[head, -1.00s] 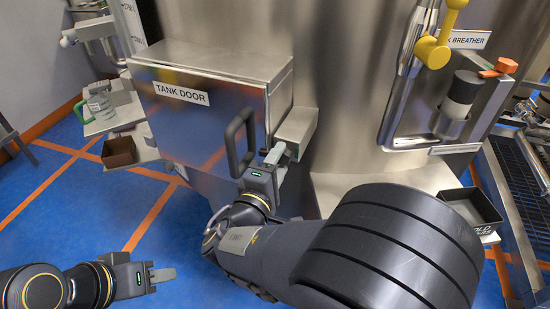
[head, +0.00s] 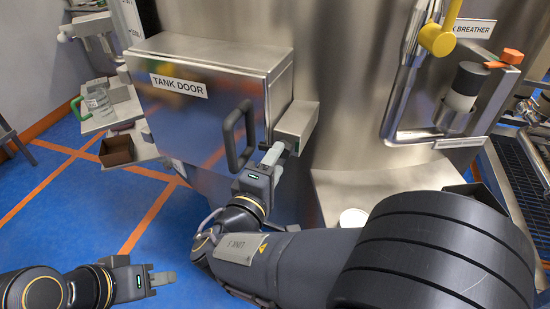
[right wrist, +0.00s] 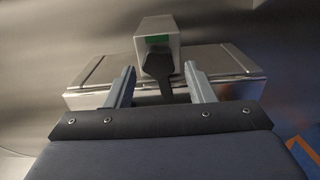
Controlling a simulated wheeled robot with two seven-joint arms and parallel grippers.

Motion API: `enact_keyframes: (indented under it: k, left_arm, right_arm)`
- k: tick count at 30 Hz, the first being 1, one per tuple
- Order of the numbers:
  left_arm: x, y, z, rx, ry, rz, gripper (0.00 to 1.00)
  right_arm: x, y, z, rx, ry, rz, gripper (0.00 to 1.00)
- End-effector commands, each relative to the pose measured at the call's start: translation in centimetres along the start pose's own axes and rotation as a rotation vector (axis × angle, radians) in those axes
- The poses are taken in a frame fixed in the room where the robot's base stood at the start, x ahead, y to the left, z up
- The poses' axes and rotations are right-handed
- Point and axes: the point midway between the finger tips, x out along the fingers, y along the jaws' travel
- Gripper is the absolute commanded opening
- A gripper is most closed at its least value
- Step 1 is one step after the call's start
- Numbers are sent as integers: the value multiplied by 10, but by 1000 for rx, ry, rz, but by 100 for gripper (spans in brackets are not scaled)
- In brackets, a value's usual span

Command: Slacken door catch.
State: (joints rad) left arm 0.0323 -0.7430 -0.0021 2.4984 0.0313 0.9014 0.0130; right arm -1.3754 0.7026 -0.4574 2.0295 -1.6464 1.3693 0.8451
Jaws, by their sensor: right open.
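The tank door (head: 200,120) is a steel box front with a label and a dark loop handle (head: 238,135); it looks closed. The door catch is a black lever on a small steel block (head: 297,122) right of the door. In the right wrist view the black catch (right wrist: 160,66) hangs from the block's end, below a green patch (right wrist: 157,39). My right gripper (head: 272,156) is at the block; in the wrist view its fingers (right wrist: 160,85) are open on either side of the catch, with gaps. My left gripper (head: 162,279) is low at left, away from everything; its finger spacing is unclear.
A brown bin (head: 117,151) and a glass jar (head: 98,102) with a green handle stand on side shelves at left. At right are a yellow valve handle (head: 437,40), the tank breather (head: 463,88) and a white cup (head: 353,217). Open blue floor lies at left.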

Motion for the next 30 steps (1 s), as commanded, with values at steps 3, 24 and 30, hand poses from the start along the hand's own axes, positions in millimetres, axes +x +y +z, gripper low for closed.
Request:
enact_keyframes:
  k: [3, 24, 30]
  left_arm:
    - [-2, 1, -2, 0, 2, 0, 36]
    - [4, -2, 1, 0, 2, 0, 36]
    - [3, -2, 1, 0, 2, 0, 36]
  right_arm:
    - [0, 2, 0, -3, 1, 1, 49]
    - [20, 2, -1, -4, 1, 1, 49]
    - [20, 2, 0, -4, 1, 1, 31]
